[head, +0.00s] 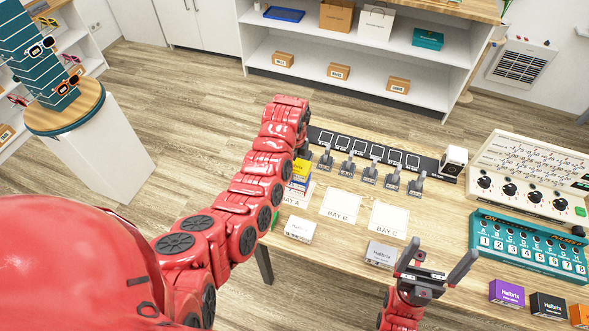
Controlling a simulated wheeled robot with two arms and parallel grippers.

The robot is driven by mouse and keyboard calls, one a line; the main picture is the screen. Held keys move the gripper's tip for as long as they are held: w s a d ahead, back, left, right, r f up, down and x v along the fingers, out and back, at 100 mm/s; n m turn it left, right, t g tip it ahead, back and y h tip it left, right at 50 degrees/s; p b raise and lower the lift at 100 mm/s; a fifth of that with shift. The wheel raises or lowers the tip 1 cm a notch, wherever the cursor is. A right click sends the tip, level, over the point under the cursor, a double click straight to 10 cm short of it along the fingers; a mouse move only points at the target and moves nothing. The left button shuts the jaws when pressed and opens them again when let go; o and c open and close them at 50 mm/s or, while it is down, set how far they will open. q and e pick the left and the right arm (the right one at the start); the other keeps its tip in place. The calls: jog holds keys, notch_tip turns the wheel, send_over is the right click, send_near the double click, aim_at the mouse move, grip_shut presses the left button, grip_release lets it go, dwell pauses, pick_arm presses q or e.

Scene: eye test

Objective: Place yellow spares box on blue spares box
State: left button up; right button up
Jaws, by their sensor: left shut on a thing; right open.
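The yellow spares box (302,168) is at Bay A in the head view, partly covered by my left arm. The blue spares box (298,186) shows directly below it, at the Bay A mat. My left gripper (304,153) is at the top of the yellow box and shut on it; its fingers are mostly hidden. The yellow box appears to meet the blue one, but I cannot tell whether it rests on it. My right gripper (444,250) is open and empty over the table's front part, right of a grey box (381,254).
The Bay B (342,207) and Bay C (389,219) mats are empty. A white box (299,229) lies in front of Bay A. Several small levers stand behind the bays. A teal switch panel (528,247) and purple (507,293), black (548,305) and orange boxes are at right.

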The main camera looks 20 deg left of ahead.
aim_at(295, 169)
pick_arm(q)
jog(key=shift+w+a, duration=0.15)
jog(key=shift+w, duration=0.6)
jog(key=shift+s+f+p, duration=0.1)
jog(key=shift+f+p, duration=0.5)
jog(key=shift+f, duration=0.1)
notch_tip(295, 169, down, 2)
jog(key=shift+f, duration=0.1)
jog(key=shift+f, duration=0.1)
